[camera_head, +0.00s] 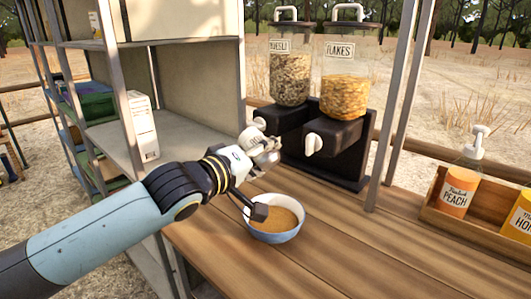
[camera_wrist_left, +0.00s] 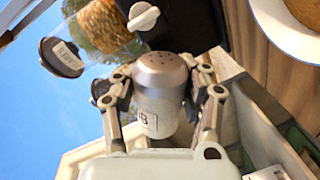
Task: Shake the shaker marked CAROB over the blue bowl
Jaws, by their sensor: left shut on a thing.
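A blue bowl (camera_head: 275,237) with a pale rim and brown contents stands on the wooden counter. Its rim (camera_wrist_left: 272,28) shows at the upper right of the left wrist view. My left gripper (camera_head: 264,152) is above and slightly behind the bowl in the head view. It is shut on a shaker (camera_wrist_left: 160,95) with a silver, perforated cap. Only the end of the shaker's label shows, with a "B" readable. In the head view my gripper hides most of the shaker, so its exact tilt is hard to tell. My right gripper is in neither view.
A black dispenser stand (camera_head: 325,145) with muesli and flakes hoppers stands behind the bowl. A metal shelf (camera_head: 195,150) is at the left. A wooden tray (camera_head: 485,215) with an orange peach jar (camera_head: 459,192) is at the right. The front counter is clear.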

